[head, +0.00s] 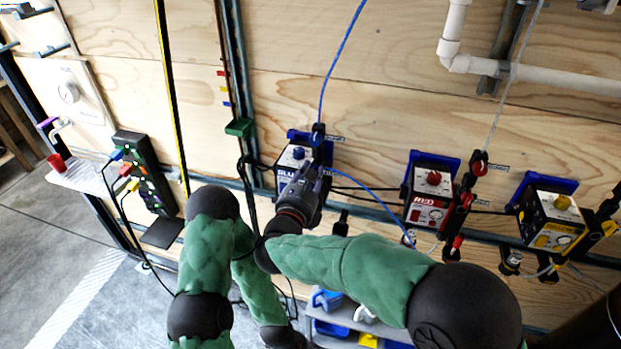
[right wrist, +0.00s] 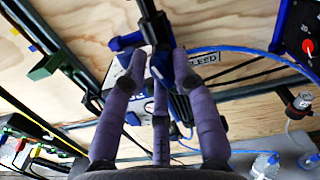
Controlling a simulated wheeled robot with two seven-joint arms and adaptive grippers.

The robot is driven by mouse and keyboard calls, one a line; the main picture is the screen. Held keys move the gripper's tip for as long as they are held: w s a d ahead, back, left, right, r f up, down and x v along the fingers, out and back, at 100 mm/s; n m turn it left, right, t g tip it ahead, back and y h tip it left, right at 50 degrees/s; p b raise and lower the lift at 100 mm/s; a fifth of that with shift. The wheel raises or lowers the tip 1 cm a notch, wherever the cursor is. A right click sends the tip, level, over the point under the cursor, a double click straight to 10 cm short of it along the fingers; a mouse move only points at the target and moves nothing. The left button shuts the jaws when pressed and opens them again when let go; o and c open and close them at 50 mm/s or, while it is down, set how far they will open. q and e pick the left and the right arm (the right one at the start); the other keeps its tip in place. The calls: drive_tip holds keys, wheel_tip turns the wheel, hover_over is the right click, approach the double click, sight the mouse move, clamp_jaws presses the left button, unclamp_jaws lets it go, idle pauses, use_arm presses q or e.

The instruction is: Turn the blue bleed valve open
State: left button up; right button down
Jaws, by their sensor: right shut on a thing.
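The blue box (head: 293,160) is mounted low on the plywood wall, left of the red and yellow ones. The bleed valve (head: 318,133) stands at its right side, with a blue hose rising from its top. My right gripper (head: 314,170) reaches up from below to the valve. In the right wrist view, its purple fingers (right wrist: 166,78) close around the dark and blue valve body (right wrist: 180,102), beside the "BLEED" label (right wrist: 205,59). The fingers hide part of the valve, and I cannot tell its handle angle. My left arm folds downward; its gripper is out of view.
The red box (head: 430,205) and yellow box (head: 552,222) stand to the right with their own valves. A blue hose (head: 365,188) runs right from the blue box. A black power strip (head: 145,170) is at left. A cart with blue bins (head: 335,328) stands below.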

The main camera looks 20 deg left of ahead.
drive_tip(key=shift+a+r+n+p, duration=0.1)
drive_tip(key=shift+r+n+p, duration=0.05)
drive_tip(key=shift+n, duration=2.4)
drive_tip(key=shift+a+r+n+p, duration=0.1)
drive_tip(key=shift+r+n+p, duration=0.1)
drive_tip(key=shift+n, duration=2.3)
drive_tip(key=shift+r+n+p, duration=0.1)
drive_tip(key=shift+n+p, duration=0.05)
drive_tip(key=shift+n, duration=2.4)
drive_tip(key=shift+f, duration=0.1)
drive_tip(key=c, duration=1.2)
unclamp_jaws()
drive_tip(key=shift+c, duration=0.2)
drive_tip(key=shift+o, duration=0.9)
drive_tip(key=shift+a+f, duration=0.15)
drive_tip(key=shift+a, duration=0.1)
drive_tip(key=shift+d+f, duration=0.15)
drive_tip(key=shift+d, duration=0.05)
